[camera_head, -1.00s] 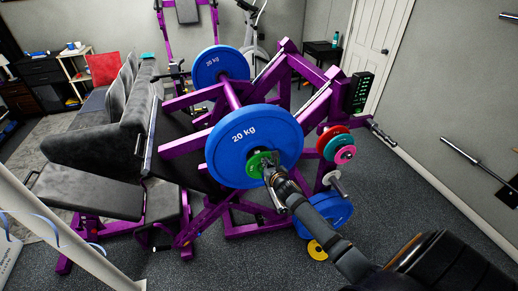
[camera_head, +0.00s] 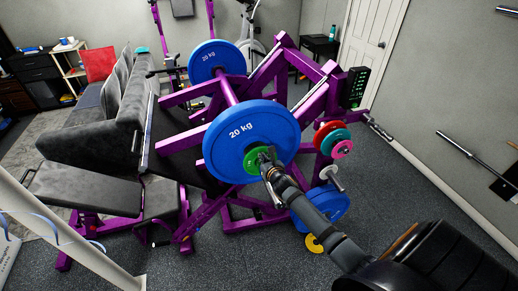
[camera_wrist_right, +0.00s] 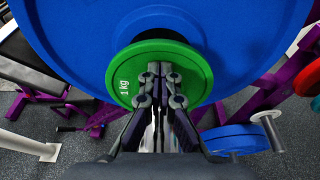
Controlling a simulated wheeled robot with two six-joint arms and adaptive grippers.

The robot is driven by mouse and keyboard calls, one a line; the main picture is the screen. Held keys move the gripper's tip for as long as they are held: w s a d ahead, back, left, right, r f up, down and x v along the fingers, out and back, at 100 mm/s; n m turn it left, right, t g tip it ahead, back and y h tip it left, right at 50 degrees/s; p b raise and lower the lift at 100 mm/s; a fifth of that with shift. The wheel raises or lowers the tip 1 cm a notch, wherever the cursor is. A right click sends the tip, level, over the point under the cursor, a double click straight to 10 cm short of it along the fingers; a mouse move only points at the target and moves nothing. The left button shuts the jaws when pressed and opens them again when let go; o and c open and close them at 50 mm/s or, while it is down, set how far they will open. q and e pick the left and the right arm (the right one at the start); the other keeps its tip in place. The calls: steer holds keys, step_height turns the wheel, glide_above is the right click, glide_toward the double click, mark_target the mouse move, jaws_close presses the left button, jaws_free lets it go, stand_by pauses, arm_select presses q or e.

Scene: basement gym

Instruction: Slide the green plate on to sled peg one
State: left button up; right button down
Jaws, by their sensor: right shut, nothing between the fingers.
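The green plate (camera_head: 254,160), marked 1 kg in the right wrist view (camera_wrist_right: 185,60), lies flat against the outer face of a large blue 20 kg plate (camera_head: 243,124) on the purple machine. The sled peg itself is hidden behind my fingers and the plates. My right gripper (camera_head: 264,152) is shut and empty, its fingertips in front of the middle of the green plate; in the right wrist view (camera_wrist_right: 160,72) they cover the plate's centre. I cannot tell whether they touch it. My left gripper is not in view.
Red (camera_head: 327,128), teal (camera_head: 336,140) and pink (camera_head: 342,149) plates hang on a storage peg at the right. A blue plate (camera_head: 325,207) sits below, with a yellow plate (camera_head: 314,243) near the floor. A grey seat (camera_head: 85,187) is at the left. Open floor lies at right.

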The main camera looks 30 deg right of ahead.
steer(key=s, duration=0.2)
steer(key=s+a+p, duration=0.1)
steer(key=s, duration=0.2)
steer(key=shift+s+a+r, duration=0.15)
steer(key=shift+s, duration=0.1)
steer(key=shift+w, duration=0.1)
